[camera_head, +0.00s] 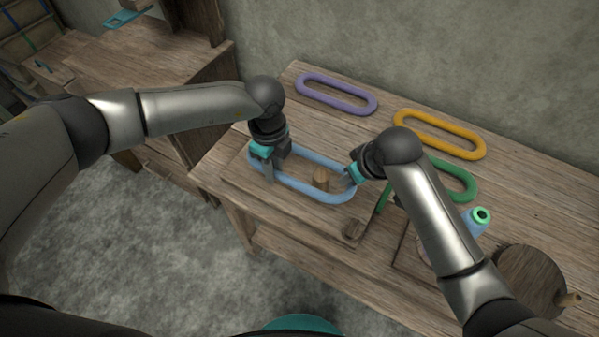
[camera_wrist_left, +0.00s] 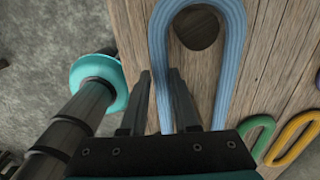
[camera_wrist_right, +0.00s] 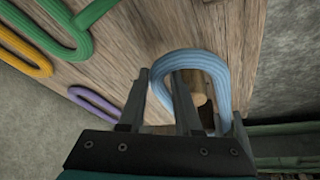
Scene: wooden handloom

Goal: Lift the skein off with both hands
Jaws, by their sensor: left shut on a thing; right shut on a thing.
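The light blue skein (camera_head: 313,191) is a long closed loop over a wooden board on the bench. I cannot tell the skein's height against the peg tops.
A purple loop (camera_head: 336,93), an orange loop (camera_head: 439,134) and a green loop (camera_head: 451,178) lie on the bench. A teal-rimmed spool (camera_head: 480,216) and a round wooden piece (camera_head: 529,283) are at the right. The wall is behind.

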